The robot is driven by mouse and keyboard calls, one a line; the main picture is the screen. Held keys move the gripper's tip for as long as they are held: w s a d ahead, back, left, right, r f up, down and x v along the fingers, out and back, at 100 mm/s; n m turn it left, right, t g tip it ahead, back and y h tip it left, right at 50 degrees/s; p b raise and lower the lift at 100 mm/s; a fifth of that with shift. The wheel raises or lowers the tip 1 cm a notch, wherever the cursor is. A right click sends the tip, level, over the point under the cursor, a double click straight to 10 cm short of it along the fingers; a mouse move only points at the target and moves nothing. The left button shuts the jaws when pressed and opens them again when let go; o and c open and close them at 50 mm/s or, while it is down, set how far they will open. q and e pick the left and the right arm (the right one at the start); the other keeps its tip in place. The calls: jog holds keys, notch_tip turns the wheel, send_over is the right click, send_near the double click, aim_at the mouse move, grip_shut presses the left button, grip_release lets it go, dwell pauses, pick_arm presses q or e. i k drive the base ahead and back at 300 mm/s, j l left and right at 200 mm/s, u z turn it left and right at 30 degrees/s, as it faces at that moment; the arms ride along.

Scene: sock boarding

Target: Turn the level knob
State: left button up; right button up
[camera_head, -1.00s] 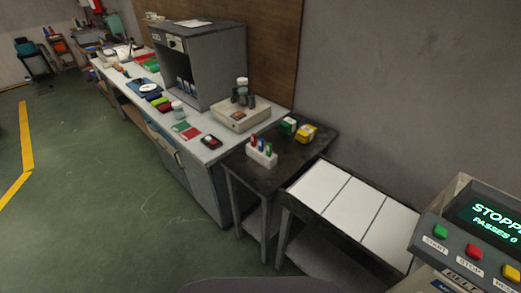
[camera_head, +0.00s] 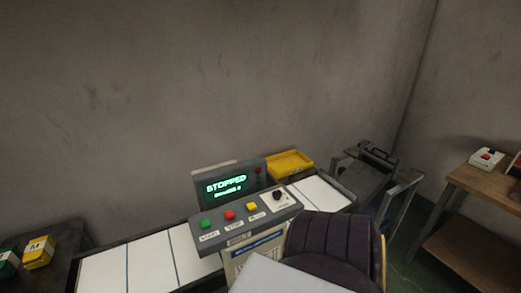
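A grey control console (camera_head: 248,223) stands in the lower middle of the head view, in front of a white-topped conveyor. Its screen (camera_head: 226,186) glows green and reads STOPPED, with a smaller line below that is too blurred to read. A black knob (camera_head: 278,195) sits on a white plate at the right end of the panel. It is the only knob I can make out; its label is too small to read. Left of it are a green START button (camera_head: 205,224), a red STOP button (camera_head: 229,215) and a yellow button (camera_head: 252,206). Neither gripper shows.
A white-panelled belt (camera_head: 150,259) runs behind the console. A yellow tray (camera_head: 289,163) lies beyond it. A dark padded chair back (camera_head: 335,245) stands close at the lower right. Yellow and green boxes (camera_head: 39,251) sit at left; a wooden table (camera_head: 482,190) stands at right.

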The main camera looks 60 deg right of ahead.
aim_at(277, 194)
jog(key=z, duration=2)
